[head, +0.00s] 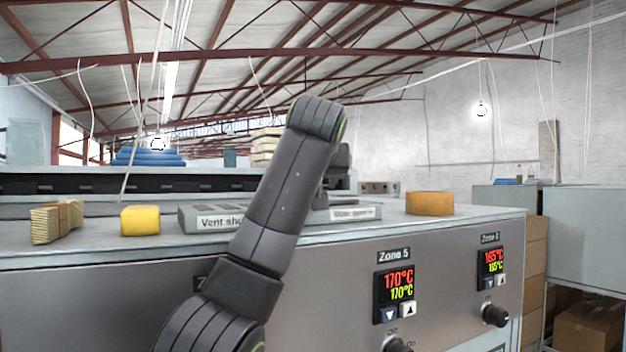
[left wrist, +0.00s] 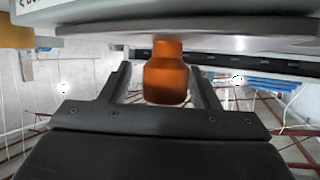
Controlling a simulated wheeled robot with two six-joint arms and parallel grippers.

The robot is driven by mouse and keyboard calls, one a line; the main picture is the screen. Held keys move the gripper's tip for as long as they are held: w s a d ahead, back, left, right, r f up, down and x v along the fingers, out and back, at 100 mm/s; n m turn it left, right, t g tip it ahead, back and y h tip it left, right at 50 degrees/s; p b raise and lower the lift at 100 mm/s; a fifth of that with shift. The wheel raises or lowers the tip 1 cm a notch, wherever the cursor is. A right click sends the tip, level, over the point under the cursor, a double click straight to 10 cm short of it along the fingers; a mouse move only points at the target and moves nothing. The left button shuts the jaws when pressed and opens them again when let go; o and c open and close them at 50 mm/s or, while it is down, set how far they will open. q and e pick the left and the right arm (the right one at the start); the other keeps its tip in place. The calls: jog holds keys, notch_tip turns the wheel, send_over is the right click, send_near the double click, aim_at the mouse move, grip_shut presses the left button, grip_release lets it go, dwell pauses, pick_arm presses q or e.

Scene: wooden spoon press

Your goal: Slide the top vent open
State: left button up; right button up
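The vent shutter (head: 192,221), a low grey housing with a "Vent shu..." label, sits on top of the machine, its middle hidden behind my left arm. Its right part with a second label (head: 355,213) shows to the right of the arm. In the left wrist view, which is upside down, an orange knob (left wrist: 166,80) stands on a grey plate (left wrist: 200,43). My left gripper (left wrist: 162,80) is open, with one finger on each side of the knob and a visible gap on the left side. The knob is hidden in the head view. My right gripper is not in view.
On the machine top (head: 300,243) lie a wooden bundle (head: 56,222), a yellow block (head: 140,220) and an orange block (head: 429,203). Zone displays (head: 394,285) and knobs (head: 495,315) are on the front panel. Cardboard boxes (head: 588,328) stand at the right.

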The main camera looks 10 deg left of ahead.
pick_arm(q)
jog(key=shift+a, duration=0.1)
jog(key=shift+s+b, duration=0.2)
jog(key=shift+b, duration=0.1)
jog(key=b+v, duration=0.4)
jog(key=v, duration=0.4)
jog(key=shift+s+f+b, duration=0.1)
jog(key=shift+s+b, duration=0.05)
jog(key=shift+b, duration=0.2)
jog(key=b+v, duration=0.2)
jog(key=v, duration=0.7)
jog(key=shift+b, duration=0.35)
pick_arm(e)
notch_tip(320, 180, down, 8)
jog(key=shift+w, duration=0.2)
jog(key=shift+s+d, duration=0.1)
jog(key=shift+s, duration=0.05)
